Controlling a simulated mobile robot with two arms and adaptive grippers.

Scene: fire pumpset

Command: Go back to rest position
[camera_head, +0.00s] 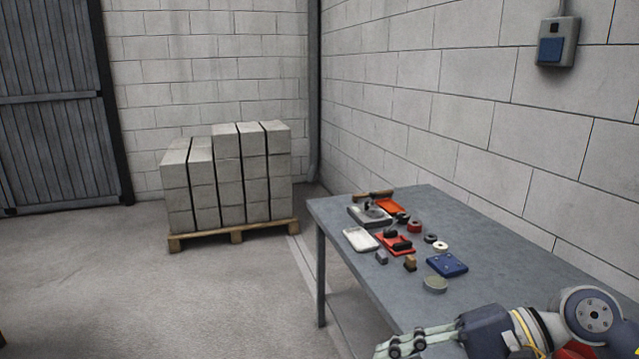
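My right gripper (388,348) comes in from the lower right, over the near end of the grey table (455,215). Its pale green and dark fingers point left, and the lower part is cut off by the picture's bottom edge. I cannot tell whether it is open or shut. Nothing is seen held in it. It is apart from the small items on the table. My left gripper is not in view.
Red trays (390,206), a white tray (360,239), a blue item (447,264), a round greenish disc (435,284) and several small parts lie on the table. Stacked grey blocks (230,175) stand on a wooden pallet (237,237).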

